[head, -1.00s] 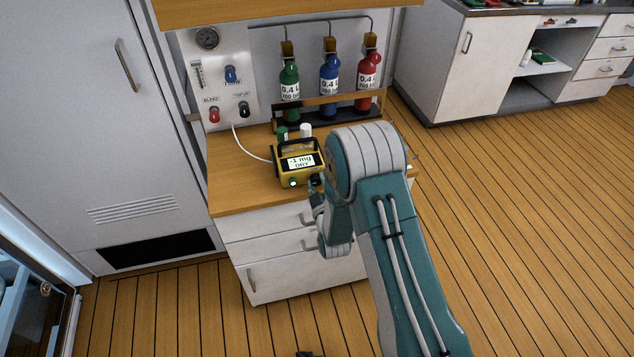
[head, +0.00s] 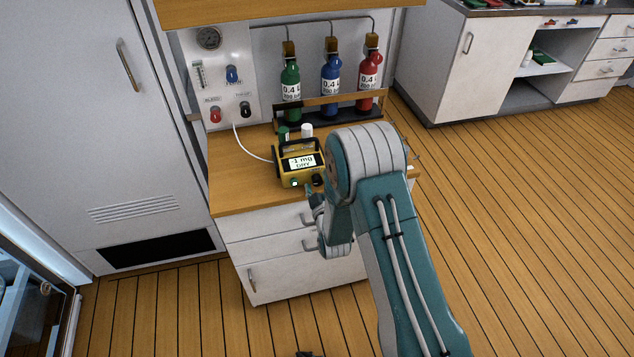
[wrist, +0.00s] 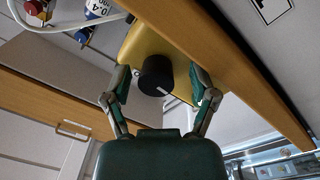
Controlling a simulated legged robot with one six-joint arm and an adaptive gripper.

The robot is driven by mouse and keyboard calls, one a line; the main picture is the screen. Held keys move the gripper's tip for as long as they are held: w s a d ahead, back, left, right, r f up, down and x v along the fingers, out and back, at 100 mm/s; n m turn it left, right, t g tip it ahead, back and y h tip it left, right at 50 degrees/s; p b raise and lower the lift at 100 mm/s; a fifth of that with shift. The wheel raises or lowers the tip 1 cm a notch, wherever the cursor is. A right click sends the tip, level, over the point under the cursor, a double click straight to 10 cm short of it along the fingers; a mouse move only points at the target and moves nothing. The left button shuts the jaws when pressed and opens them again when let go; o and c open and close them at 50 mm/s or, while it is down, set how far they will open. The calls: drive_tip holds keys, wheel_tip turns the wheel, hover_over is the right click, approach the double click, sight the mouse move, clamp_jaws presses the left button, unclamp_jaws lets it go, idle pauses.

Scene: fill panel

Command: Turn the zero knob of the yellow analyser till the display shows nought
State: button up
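The yellow analyser (head: 284,175) stands on the wooden counter top. Its display (head: 302,162) seems to read -1 mg, with a smaller word below that looks like DRY. Its black knob (head: 318,180) is at the lower right of the front face. In the wrist view the knob (wrist: 156,76), with a white pointer line, sits between the fingertips of my gripper (wrist: 159,84). The fingers are spread with a gap on both sides of the knob, so my gripper is open and holds nothing. In the head view my gripper (head: 313,198) is just in front of the analyser, partly hidden by my arm.
A white panel (head: 215,75) with a gauge and coloured knobs is behind the counter (head: 240,196). A white hose (head: 244,148) runs from it towards the analyser. Green, blue and red bottles (head: 330,85) stand in a rack. Drawer handles (head: 308,219) are below the counter edge.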

drive_tip(key=shift+d, duration=0.1)
drive_tip(key=v, duration=1.2)
drive_tip(key=w+a+m, duration=0.1)
drive_tip(key=w+m, duration=0.2)
drive_tip(key=w, duration=0.1)
drive_tip(key=w+a+m+y, duration=0.1)
drive_tip(key=w+m, duration=0.2)
drive_tip(key=m, duration=0.1)
drive_tip(key=w+a+m, duration=0.1)
drive_tip(key=w+m, duration=0.3)
drive_tip(key=shift+w+r+g, duration=0.35)
drive_tip(key=shift+g, duration=0.05)
drive_tip(key=shift+d, duration=0.1)
